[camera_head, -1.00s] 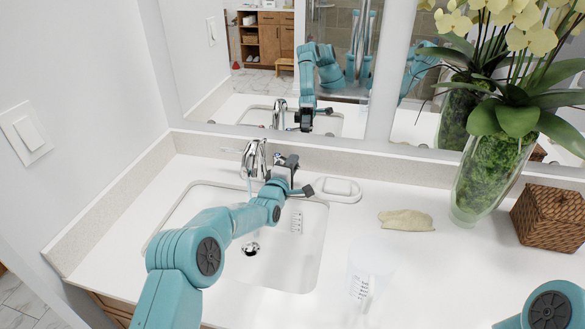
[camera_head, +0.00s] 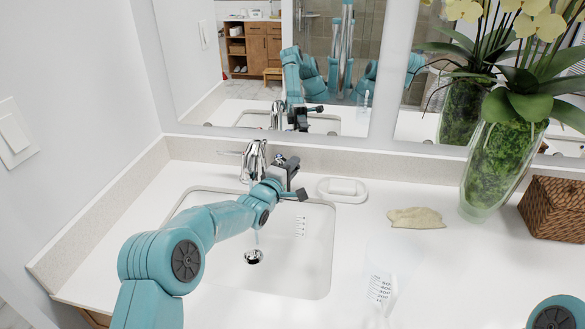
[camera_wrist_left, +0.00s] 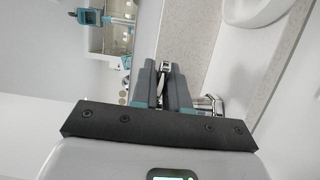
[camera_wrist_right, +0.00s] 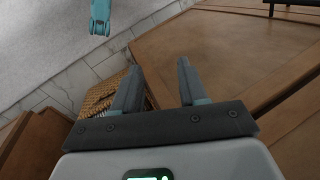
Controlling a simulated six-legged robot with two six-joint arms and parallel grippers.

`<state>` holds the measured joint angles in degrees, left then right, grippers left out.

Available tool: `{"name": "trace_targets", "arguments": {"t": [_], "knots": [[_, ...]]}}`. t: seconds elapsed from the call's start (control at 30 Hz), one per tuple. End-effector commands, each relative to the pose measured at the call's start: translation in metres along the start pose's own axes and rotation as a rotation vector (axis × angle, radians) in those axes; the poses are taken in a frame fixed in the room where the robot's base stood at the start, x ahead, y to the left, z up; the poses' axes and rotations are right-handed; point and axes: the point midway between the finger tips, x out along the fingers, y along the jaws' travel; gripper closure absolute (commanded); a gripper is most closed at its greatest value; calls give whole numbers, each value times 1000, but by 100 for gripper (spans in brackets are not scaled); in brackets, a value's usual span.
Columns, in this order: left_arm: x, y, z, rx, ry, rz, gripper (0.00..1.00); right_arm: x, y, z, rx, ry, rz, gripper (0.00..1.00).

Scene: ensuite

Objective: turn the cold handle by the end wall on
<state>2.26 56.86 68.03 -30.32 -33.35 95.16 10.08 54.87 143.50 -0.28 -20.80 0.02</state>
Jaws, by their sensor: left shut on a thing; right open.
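The chrome faucet (camera_head: 254,160) stands behind the sink (camera_head: 312,262), near the left end wall. One lever (camera_head: 229,153) points left toward that wall. My left gripper (camera_head: 284,168) is at the right side of the spout, where a small blue mark shows. In the left wrist view its fingers (camera_wrist_left: 161,88) are shut on a chrome handle (camera_wrist_left: 160,84), mostly hidden between them. A thin pale streak, apparently water, shows above the drain (camera_head: 254,257). My right gripper (camera_wrist_right: 155,85) is open and empty, away from the faucet, above wooden cabinet fronts.
A soap dish (camera_head: 343,190), a beige cloth (camera_head: 416,218), a clear measuring cup (camera_head: 380,288), a glass vase with orchids (camera_head: 497,170) and a wicker box (camera_head: 556,206) stand on the counter to the right. A mirror (camera_head: 250,70) rises behind the faucet.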

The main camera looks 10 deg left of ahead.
Motion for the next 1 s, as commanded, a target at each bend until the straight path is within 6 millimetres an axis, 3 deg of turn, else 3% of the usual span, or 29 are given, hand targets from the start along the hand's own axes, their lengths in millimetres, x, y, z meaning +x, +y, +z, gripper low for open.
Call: {"name": "trace_targets", "arguments": {"t": [0.47, 0.5, 0.53, 0.87, 1.0], "knots": [[0, 4, 3, 1, 0, 8, 100, 1, 0, 0, 0, 0, 0, 57], [0, 4, 3, 1, 0, 8, 73, 1, 0, 0, 0, 0, 0, 57], [0, 4, 3, 1, 0, 8, 65, 1, 0, 0, 0, 0, 0, 57], [-2, 1, 4, 1, -3, 3, 65, 2, 1, 0, 0, 0, 0, 57], [-13, 0, 3, 0, -3, 2, 65, 5, 2, 0, 0, 0, 0, 57]]}}
